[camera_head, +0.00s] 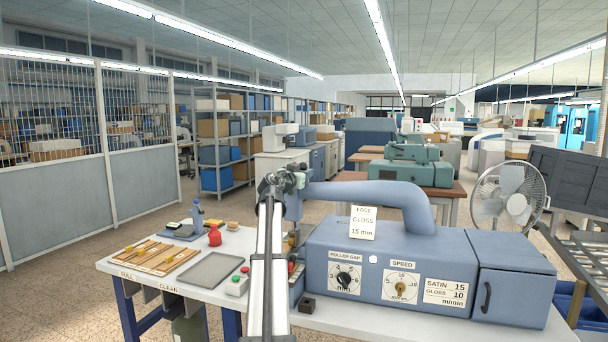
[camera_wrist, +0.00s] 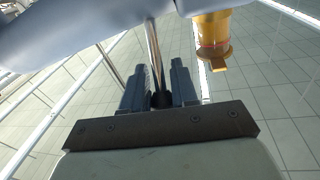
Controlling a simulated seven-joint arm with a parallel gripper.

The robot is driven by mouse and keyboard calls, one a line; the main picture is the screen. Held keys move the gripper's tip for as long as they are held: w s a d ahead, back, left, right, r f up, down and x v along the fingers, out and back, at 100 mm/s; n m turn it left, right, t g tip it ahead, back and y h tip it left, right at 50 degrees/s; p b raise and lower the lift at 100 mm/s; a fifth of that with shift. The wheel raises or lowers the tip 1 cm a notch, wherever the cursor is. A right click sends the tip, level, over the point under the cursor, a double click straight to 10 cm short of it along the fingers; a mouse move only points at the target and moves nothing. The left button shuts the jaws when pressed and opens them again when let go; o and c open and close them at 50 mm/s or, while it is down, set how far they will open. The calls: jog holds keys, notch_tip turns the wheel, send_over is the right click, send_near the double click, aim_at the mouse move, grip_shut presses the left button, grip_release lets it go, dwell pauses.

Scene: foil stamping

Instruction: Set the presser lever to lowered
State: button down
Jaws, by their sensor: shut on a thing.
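The blue-grey stamping machine (camera_head: 385,262) stands on the white bench, with a curved arm over it ending in a head on the left. My gripper (camera_head: 290,182) is up at this head and hides part of it. In the wrist view my gripper (camera_wrist: 160,88) has its two dark fingers on either side of a black knob (camera_wrist: 162,100) at the end of a metal rod (camera_wrist: 155,60), seemingly the presser lever. The fingers are shut on the knob. I cannot tell whether the lever is raised or lowered. In the head view the lever is not clearly visible.
A brass cylindrical fitting (camera_wrist: 212,40) hangs close right of the fingers, and the machine's arm (camera_wrist: 80,25) passes just beyond them. On the bench are a grey tray (camera_head: 209,270), a wooden board (camera_head: 155,257), a red bottle (camera_head: 215,236) and a button box (camera_head: 238,284).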

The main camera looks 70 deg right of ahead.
jog(key=shift+r, duration=0.3)
jog(key=c, duration=1.1)
grip_release()
jog(key=shift+a, duration=0.15)
jog(key=shift+o, duration=1.3)
jog(key=shift+f, duration=0.15)
jog(key=w+a, duration=0.2)
jog(key=a, duration=1.1)
jog(key=shift+a+f, duration=0.25)
jog(key=shift+w, duration=0.1)
